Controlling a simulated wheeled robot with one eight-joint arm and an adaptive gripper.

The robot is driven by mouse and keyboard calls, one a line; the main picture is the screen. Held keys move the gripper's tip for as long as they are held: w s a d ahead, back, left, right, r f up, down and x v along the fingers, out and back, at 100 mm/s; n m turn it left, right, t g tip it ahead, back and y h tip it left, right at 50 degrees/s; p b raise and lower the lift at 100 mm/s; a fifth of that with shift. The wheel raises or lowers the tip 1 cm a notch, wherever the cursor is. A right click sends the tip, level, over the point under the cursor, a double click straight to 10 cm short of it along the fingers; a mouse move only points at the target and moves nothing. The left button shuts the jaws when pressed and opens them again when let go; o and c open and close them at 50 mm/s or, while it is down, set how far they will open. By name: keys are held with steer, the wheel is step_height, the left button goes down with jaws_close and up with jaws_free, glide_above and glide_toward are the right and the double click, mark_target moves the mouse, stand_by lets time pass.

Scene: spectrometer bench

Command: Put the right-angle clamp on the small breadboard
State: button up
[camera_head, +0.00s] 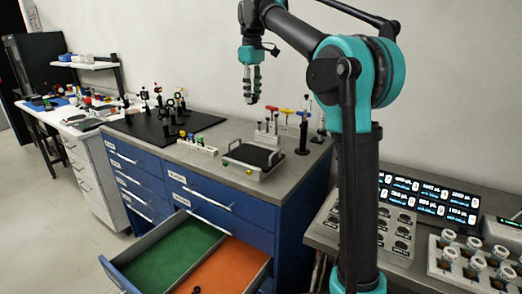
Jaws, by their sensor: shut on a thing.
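My gripper (252,92) is raised above the back of the blue cabinet's top, pointing down. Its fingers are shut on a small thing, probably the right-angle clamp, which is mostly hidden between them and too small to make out. What looks like the small breadboard (253,155), a black plate in a light grey frame with handles, lies on the cabinet top. It is below my gripper in the picture and well apart from it. Its black surface looks bare.
A large black board (165,126) with several optics mounts is left of the small one. Colour-handled tools (286,112) stand behind it, a dark post (303,135) to its right. An open drawer (190,251) has green and orange compartments. A vial rack (474,262) is far right.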

mark_target(254, 155)
step_height(254, 155, down, 20)
steer(key=shift+w+d+r, duration=0.1)
stand_by(0.5)
steer(key=shift+f, duration=0.2)
steer(key=o, duration=1.1)
steer(key=shift+r, duration=0.1)
step_height(254, 155, up, 12)
steer(key=shift+r, duration=0.1)
